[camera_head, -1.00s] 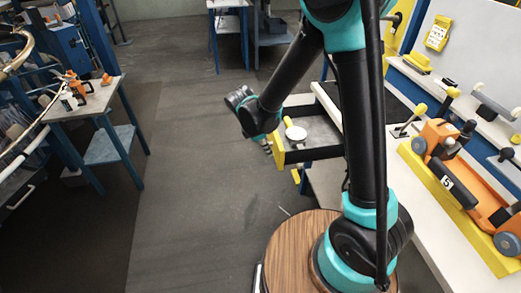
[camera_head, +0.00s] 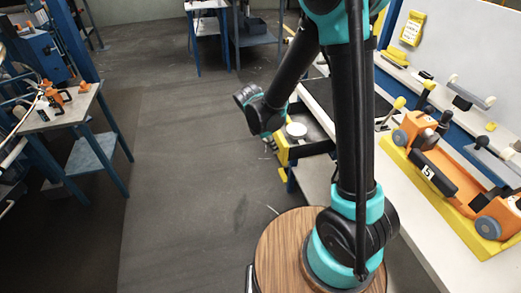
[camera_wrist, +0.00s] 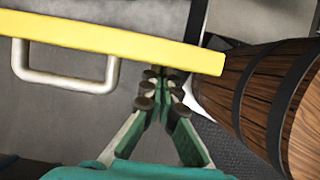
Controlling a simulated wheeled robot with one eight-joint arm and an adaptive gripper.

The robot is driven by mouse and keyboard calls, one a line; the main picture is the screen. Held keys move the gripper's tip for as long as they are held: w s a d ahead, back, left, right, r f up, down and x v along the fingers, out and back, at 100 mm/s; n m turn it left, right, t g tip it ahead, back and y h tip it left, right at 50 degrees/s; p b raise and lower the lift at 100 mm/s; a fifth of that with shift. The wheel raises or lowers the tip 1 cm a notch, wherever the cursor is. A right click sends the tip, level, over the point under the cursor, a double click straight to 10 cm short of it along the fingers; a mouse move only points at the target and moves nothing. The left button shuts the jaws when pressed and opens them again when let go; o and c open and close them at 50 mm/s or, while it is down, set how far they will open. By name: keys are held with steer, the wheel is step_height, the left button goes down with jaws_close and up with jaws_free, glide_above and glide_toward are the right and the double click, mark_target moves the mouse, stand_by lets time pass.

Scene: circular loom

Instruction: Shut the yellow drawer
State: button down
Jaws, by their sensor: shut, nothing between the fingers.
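The yellow drawer (camera_head: 283,153) shows its yellow front beside my gripper in the head view. It stands partly open from the bench, and a round white thing (camera_head: 296,130) lies inside it. In the wrist view the yellow front (camera_wrist: 120,40) runs across the upper part, with a pale handle (camera_wrist: 65,80) on the left. My gripper (camera_wrist: 160,75) is shut and empty. Its fingertips are at the lower edge of the yellow front, right of the handle; touching or just short of it, I cannot tell. In the head view the wrist hides part of the drawer.
The long bench (camera_head: 410,205) on the right carries an orange machine (camera_head: 455,180) on a yellow base. A small blue-legged table (camera_head: 65,110) with orange tools stands at the left. The dark floor (camera_head: 185,190) between is clear.

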steer(key=w+d, duration=0.1)
steer(key=d, duration=0.4)
steer(key=w+d, duration=0.2)
steer(key=d, duration=0.3)
steer(key=w+d, duration=0.1)
steer(key=d, duration=0.4)
steer(key=shift+w, duration=0.4)
